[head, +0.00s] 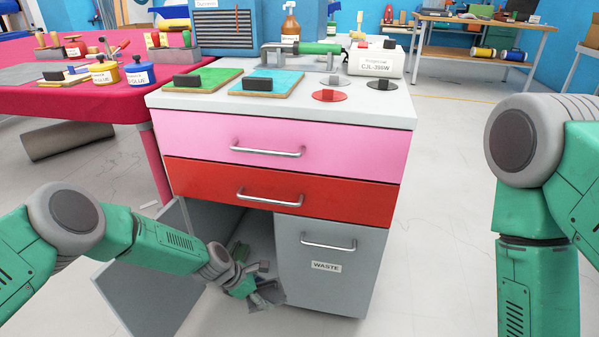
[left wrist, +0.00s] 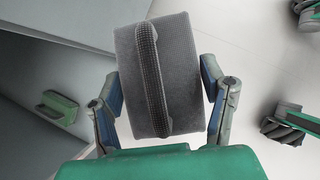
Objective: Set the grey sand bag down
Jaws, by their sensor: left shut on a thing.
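The grey sand bag (left wrist: 180,72) shows large in the left wrist view, with a dark ribbed strap along it. My left gripper (left wrist: 163,92) is shut on it, one finger on each side. In the head view the left gripper (head: 258,287) is low at the mouth of the open cabinet, and the bag (head: 268,300) is mostly hidden by it. I cannot tell whether the bag touches a surface. My right gripper is out of view.
The cabinet (head: 410,118) has pink and red drawers, a grey WASTE front (head: 330,285) and an open door (head: 150,270) at left. Its top holds a green board (head: 208,76), a blue board (head: 280,80) and tools. A red table (head: 60,105) stands left. Floor at right is clear.

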